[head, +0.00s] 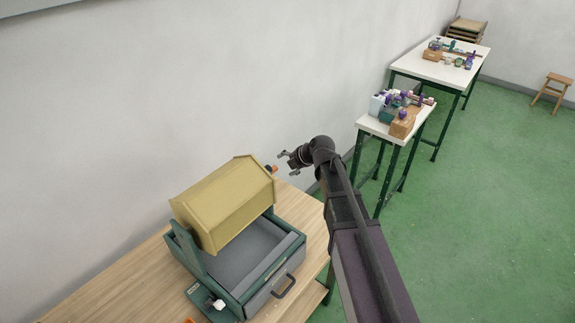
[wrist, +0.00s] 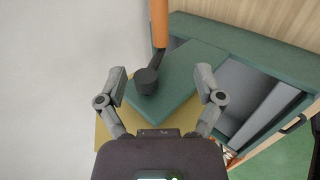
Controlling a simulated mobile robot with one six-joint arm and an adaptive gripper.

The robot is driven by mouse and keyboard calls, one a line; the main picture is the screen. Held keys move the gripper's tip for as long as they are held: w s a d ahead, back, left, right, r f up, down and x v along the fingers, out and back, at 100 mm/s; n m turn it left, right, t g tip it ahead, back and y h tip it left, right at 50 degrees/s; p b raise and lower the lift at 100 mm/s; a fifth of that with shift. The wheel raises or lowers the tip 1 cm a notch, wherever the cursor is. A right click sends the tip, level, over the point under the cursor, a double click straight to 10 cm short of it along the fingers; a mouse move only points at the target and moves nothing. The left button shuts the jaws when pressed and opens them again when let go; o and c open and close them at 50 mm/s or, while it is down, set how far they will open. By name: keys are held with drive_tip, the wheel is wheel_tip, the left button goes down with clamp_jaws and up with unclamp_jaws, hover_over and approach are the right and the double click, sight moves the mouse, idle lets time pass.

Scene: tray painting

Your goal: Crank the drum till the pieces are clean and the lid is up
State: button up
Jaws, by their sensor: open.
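The yellow many-sided drum (head: 222,200) hangs in a green frame (head: 187,250) on a wooden table. Its faces look closed from here, and no pieces show; I cannot tell which face is the lid. The crank has a dark hub (wrist: 146,80) and an orange handle (wrist: 159,22), at the drum's far end in the head view. My gripper (head: 284,163) is just beyond that end. In the wrist view my gripper (wrist: 161,82) is open, its fingers apart on either side of the hub area. The orange handle lies ahead of the fingertips, not gripped.
A grey tray (head: 248,250) with a dark pull handle (head: 284,287) sits below the drum. A white knob (head: 216,304) is at the frame's near corner. The wooden table (head: 140,282) has bare space on the left. A wall is close behind; two white tables (head: 440,66) stand farther right.

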sight(273, 172)
drive_tip(key=shift+a+f, duration=0.1)
drive_tip(key=shift+f, duration=0.05)
drive_tip(key=b+x, duration=0.7)
drive_tip(key=x, duration=0.2)
drive_tip(key=shift+w+f, duration=0.2)
drive_tip(key=shift+b+x, duration=0.75)
drive_tip(key=shift+x, duration=0.2)
drive_tip(key=shift+a, duration=0.15)
drive_tip(key=shift+r, duration=0.1)
clamp_jaws()
drive_tip(key=shift+a, duration=0.1)
